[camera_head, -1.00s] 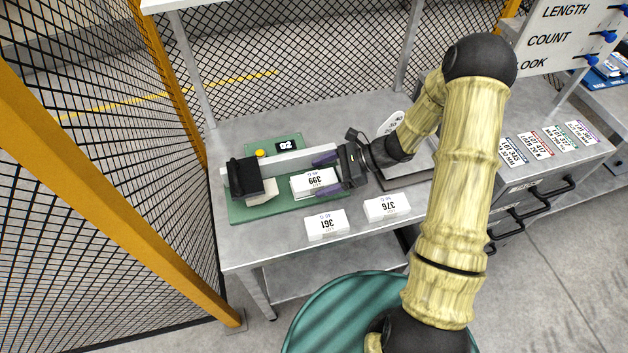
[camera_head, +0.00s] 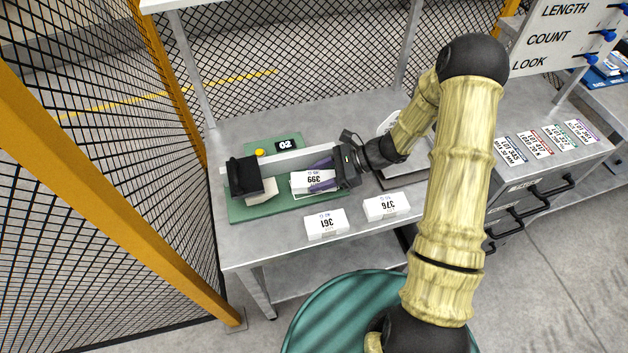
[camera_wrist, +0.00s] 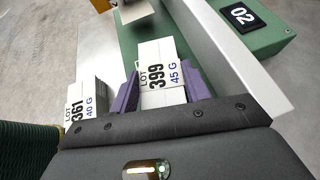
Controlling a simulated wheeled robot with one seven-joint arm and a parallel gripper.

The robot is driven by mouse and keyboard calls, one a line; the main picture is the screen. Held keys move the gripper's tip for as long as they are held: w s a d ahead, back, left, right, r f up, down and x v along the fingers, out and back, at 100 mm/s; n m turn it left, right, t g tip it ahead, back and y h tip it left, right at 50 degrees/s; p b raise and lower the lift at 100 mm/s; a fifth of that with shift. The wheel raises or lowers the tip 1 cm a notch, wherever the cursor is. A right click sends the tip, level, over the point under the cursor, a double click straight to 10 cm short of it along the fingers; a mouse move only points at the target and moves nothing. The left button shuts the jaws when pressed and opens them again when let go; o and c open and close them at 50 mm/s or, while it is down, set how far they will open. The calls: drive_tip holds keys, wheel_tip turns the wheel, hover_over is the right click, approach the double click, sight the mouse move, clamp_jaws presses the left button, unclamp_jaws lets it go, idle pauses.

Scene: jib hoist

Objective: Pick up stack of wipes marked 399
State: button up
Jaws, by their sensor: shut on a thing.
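The white stack of wipes marked 399 (camera_head: 312,180) lies on the green fixture (camera_head: 250,211), beside its grey rail. In the wrist view the stack (camera_wrist: 158,72) sits between the two purple fingers. My gripper (camera_head: 318,177) reaches in from the right and is shut on this stack. In the wrist view my gripper (camera_wrist: 160,92) has a finger on each side of it, and its dark body hides the near end of the stack. I cannot tell whether the stack is clear of the fixture.
Stacks marked 361 (camera_head: 325,223) and 376 (camera_head: 387,206) lie on the grey bench in front of the fixture. The grey rail (camera_head: 295,163) runs close behind stack 399. A black block (camera_head: 245,177) stands at the fixture's left. Wire mesh fencing (camera_head: 110,200) bounds the left side.

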sight(319, 178)
drive_tip(key=shift+r, duration=0.1)
drive_tip(key=shift+c, duration=0.4)
wheel_tip(319, 178, up, 10)
idle(0.3)
